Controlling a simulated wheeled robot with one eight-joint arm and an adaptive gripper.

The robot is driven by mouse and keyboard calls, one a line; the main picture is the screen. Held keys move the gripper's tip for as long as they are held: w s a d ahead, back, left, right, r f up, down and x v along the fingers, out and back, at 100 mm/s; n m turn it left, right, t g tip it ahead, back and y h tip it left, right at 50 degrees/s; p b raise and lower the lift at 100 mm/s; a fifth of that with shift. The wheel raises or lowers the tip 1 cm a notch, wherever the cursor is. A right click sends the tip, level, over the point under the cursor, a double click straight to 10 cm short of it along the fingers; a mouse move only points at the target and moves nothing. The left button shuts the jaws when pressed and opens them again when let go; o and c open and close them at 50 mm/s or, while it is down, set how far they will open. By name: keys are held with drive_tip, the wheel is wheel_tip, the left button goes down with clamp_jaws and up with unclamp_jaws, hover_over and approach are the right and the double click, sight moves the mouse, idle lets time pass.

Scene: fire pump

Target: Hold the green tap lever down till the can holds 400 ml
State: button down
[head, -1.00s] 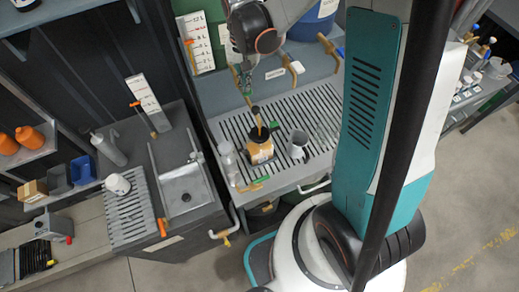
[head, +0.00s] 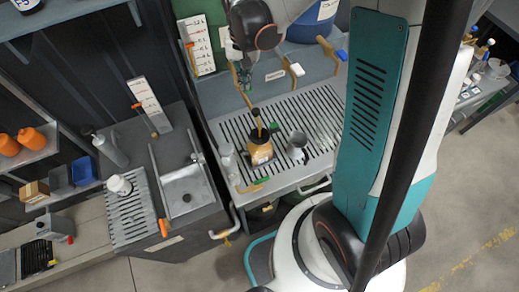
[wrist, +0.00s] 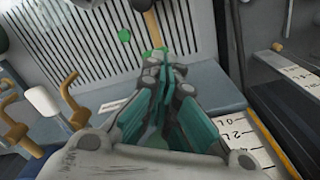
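My gripper (wrist: 165,72) has its fingers together and looks shut, with nothing clearly held between the tips. In the head view my gripper (head: 244,82) is low at the tap panel, in front of the tap row. Small green patches (wrist: 124,36) show just beyond the tips; I cannot tell if they are the lever. The green tap lever is not clearly separable from my teal fingers. No liquid level is readable.
Brass taps with a white lever (head: 297,69) and a blue lever (head: 341,54) stand to the right. A scale board (head: 197,45) is at left behind. A clear bottle (head: 228,158) stands at the tray's left edge. A sink (head: 187,190) lies left of the tray.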

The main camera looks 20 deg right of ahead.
wheel_tip(320, 180, up, 3)
drive_tip(key=shift+r+p, duration=0.15)
drive_tip(key=shift+p, duration=0.55)
drive_tip(key=s+r+p, duration=0.1)
drive_tip(key=r, duration=0.1)
drive_tip(key=s+r+p, duration=0.1)
drive_tip(key=s, duration=0.1)
drive_tip(key=shift+r, duration=0.4)
drive_tip(key=shift+f, duration=0.15)
